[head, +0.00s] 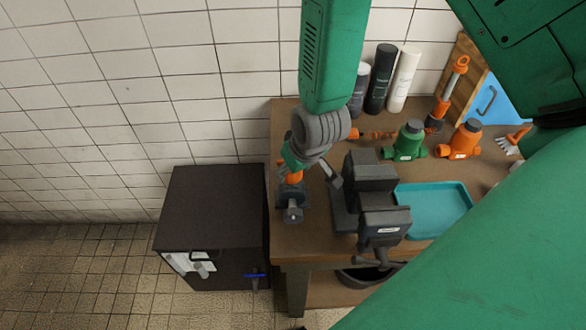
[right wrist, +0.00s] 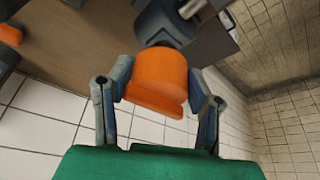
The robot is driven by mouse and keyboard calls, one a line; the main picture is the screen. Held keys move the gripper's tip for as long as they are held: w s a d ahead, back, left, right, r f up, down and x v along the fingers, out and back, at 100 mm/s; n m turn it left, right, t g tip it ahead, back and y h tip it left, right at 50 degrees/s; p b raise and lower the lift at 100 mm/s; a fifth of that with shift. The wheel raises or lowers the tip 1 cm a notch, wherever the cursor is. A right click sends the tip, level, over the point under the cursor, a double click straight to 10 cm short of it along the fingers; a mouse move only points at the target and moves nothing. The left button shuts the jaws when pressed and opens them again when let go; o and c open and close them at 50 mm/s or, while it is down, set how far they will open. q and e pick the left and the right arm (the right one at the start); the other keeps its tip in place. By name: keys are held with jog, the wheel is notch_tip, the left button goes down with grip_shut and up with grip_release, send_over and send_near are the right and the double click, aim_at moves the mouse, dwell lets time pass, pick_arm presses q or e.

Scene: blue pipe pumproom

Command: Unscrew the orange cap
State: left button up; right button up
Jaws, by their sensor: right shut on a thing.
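The orange cap (head: 294,177) sits on a dark grey pipe fitting (head: 291,200) at the left end of the brown workbench (head: 300,243). My right gripper (head: 291,163) reaches down onto it from above and partly hides it. In the right wrist view the orange cap (right wrist: 158,72) lies between the two fingers of my right gripper (right wrist: 160,90), which is shut on it. The grey fitting (right wrist: 160,22) joins the cap's far end there. My left gripper is not in view.
A dark vise (head: 375,205) stands close to the right of the fitting, beside a teal tray (head: 435,208). A green valve (head: 407,140), an orange valve (head: 462,140) and bottles (head: 380,78) stand behind. A dark cabinet (head: 212,215) stands left of the bench.

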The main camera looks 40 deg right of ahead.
jog(key=shift+r, duration=0.75)
jog(key=shift+r, duration=0.1)
jog(key=shift+r, duration=2.8)
